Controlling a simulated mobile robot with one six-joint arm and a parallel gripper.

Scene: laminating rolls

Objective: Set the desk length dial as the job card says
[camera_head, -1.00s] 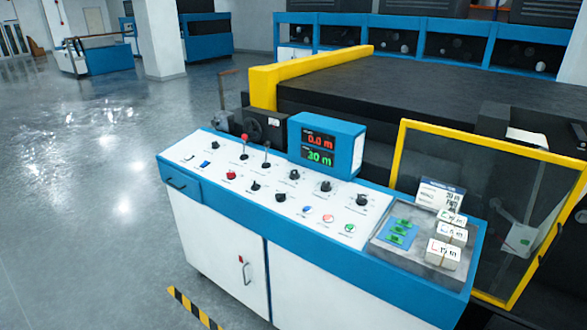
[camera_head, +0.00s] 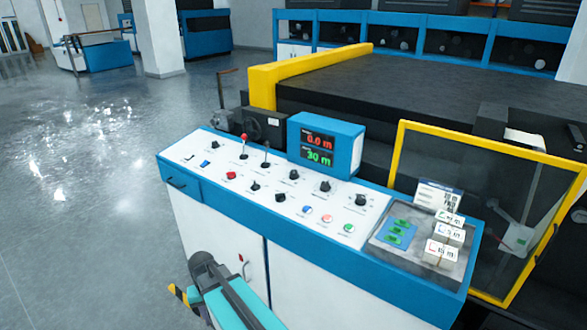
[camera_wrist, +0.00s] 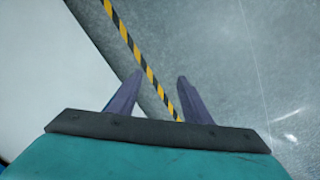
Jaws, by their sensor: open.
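The control desk (camera_head: 186,195) is blue and white, with several black knobs (camera_head: 325,187), levers and coloured buttons on its top. I cannot tell which knob is the length dial; its marks are too small to read. A blue display box (camera_head: 348,137) reads 0.0 m in red above and 30 m in green below. A card (camera_head: 436,194) stands at the back of the grey tray; its print is too small to read. In the wrist view my gripper (camera_wrist: 160,82) is open and empty, pointing down over the floor beside a white panel.
The grey tray (camera_head: 384,247) holds green pieces on a blue pad (camera_head: 390,229) and white labelled blocks (camera_head: 440,252). A yellow-framed clear guard (camera_head: 402,155) stands behind the desk's right end. A striped floor line (camera_wrist: 146,67) runs below my gripper.

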